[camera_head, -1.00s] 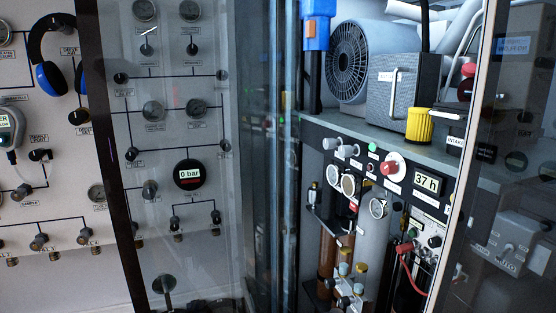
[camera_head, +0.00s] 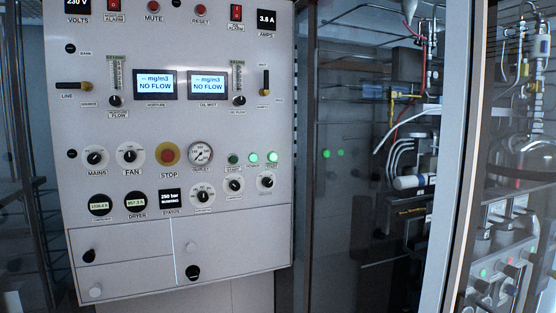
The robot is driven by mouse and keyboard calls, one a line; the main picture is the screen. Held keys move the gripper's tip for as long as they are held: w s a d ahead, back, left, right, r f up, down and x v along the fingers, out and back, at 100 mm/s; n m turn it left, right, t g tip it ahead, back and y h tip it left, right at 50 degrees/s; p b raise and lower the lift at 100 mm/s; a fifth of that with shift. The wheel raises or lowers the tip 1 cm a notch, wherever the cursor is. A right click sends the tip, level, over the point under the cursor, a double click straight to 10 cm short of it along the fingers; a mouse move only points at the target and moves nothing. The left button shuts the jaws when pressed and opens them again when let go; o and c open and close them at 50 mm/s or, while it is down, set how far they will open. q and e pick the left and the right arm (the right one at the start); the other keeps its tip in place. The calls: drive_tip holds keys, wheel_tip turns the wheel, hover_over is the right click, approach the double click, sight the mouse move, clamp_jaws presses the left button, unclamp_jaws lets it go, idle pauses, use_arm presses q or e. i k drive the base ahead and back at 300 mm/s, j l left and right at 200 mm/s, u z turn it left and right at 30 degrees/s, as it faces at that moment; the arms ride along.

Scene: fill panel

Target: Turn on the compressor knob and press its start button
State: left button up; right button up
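A light grey control panel (camera_head: 130,215) fills the left half of the head view. A row of three round green buttons or lamps sits right of the outlet gauge (camera_head: 201,154). The left one (camera_head: 233,159) is dark green; the middle one (camera_head: 252,158) and the right one (camera_head: 272,157) glow. Below them are rotary knobs: one (camera_head: 203,196), another (camera_head: 234,185) and a third (camera_head: 266,181). Their labels are too small to read, so I cannot tell which is the compressor knob. The status display (camera_head: 171,200) seems to read 250 bar, running. Neither gripper is in view.
A red stop button on yellow (camera_head: 167,154) sits beside the mains knob (camera_head: 95,157) and the fan knob (camera_head: 130,155). Two screens read NO FLOW. Drawers are below. A dark glass enclosure (camera_head: 340,220) with a grey upright frame (camera_head: 448,150) stands at the right.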

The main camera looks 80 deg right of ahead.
sight(235, 186)
drive_tip(key=z, duration=2.45)
